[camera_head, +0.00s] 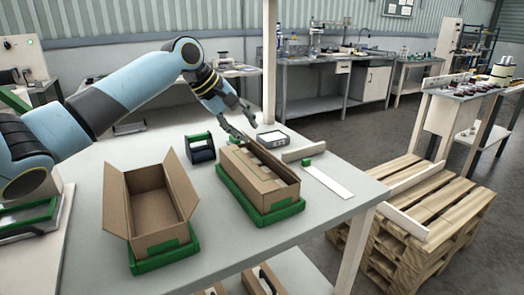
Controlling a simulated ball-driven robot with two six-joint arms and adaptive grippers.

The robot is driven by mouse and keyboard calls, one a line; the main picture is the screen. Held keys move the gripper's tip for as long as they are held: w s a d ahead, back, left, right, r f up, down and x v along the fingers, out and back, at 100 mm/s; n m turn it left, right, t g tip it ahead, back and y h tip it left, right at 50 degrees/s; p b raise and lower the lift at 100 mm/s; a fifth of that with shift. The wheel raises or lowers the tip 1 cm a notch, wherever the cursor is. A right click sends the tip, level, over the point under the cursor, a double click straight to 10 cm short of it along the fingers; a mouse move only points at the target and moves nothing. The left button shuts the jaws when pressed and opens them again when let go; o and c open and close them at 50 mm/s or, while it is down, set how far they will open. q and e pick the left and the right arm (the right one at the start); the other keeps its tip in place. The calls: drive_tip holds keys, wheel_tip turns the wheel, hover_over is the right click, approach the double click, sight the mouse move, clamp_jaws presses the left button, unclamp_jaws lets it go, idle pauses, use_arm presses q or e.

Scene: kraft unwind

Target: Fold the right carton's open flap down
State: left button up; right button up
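The right carton (249,182) is a brown box in a green tray (283,212) near the middle of the table. Much of its top looks covered by cardboard, with a narrow dark gap along its right side. My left gripper (245,129) reaches in from the left, above the carton's far end. Its two fingers are spread with nothing visible between them. I cannot tell whether a fingertip touches the carton. The left carton (152,206) stands open with flaps raised, in its own green tray (164,256). My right gripper is not in view.
A dark holder with green sides (200,148) stands behind the cartons. A small device (273,139), a green block (306,162) and a white strip (328,181) lie to the right. Wooden pallets (440,205) stand beyond the table's right edge. The table front between the cartons is clear.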

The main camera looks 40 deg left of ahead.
sight(262, 147)
use_arm(q)
drive_tip(key=x, duration=0.8)
drive_tip(key=shift+f, duration=0.1)
drive_tip(key=shift+c, duration=0.5)
clamp_jaws()
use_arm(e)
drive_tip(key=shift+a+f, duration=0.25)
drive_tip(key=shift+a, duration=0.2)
